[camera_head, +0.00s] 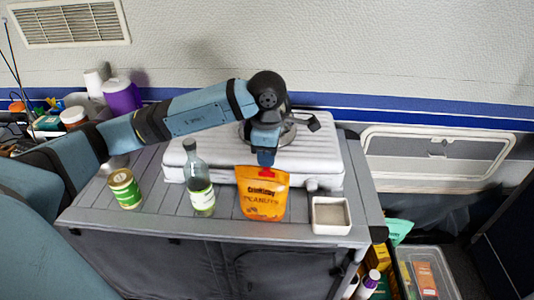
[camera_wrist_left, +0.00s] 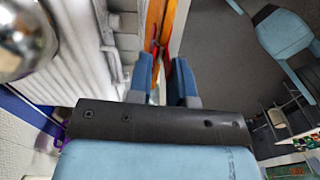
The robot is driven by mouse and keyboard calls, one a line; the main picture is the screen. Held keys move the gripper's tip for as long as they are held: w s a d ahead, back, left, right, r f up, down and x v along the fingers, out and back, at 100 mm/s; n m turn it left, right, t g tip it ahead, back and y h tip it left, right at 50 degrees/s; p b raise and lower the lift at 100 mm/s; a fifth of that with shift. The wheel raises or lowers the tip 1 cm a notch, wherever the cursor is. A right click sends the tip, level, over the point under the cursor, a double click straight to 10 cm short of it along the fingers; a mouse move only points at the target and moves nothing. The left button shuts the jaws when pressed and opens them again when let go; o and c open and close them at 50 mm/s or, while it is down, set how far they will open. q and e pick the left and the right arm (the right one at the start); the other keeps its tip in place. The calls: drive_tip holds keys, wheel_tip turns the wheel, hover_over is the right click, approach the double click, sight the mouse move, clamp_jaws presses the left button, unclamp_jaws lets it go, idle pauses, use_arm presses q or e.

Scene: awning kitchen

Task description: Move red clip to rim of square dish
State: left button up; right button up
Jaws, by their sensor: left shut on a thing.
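The red clip (camera_head: 267,173) is at the top edge of the orange peanuts bag (camera_head: 263,196), which stands upright on the counter. My left gripper (camera_head: 265,160) comes down from above and is shut on the clip, mostly hiding it. In the left wrist view, the two blue fingers (camera_wrist_left: 165,82) are on either side of a little red of the clip (camera_wrist_left: 163,66), by the bag's edge (camera_wrist_left: 174,22). The white square dish (camera_head: 316,228) stands on the counter to the right of the bag, apart from it. My right gripper is not in view.
A glass bottle (camera_head: 201,190) and a green-labelled can (camera_head: 125,189) stand left of the bag. A white ridged case (camera_head: 316,150) lies behind the bag and dish. The counter's right edge (camera_head: 373,215) is close to the dish.

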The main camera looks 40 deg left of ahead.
use_arm(q)
drive_tip(key=shift+r+p, duration=1.15)
drive_tip(key=shift+r, duration=1.35)
drive_tip(key=shift+f, duration=0.1)
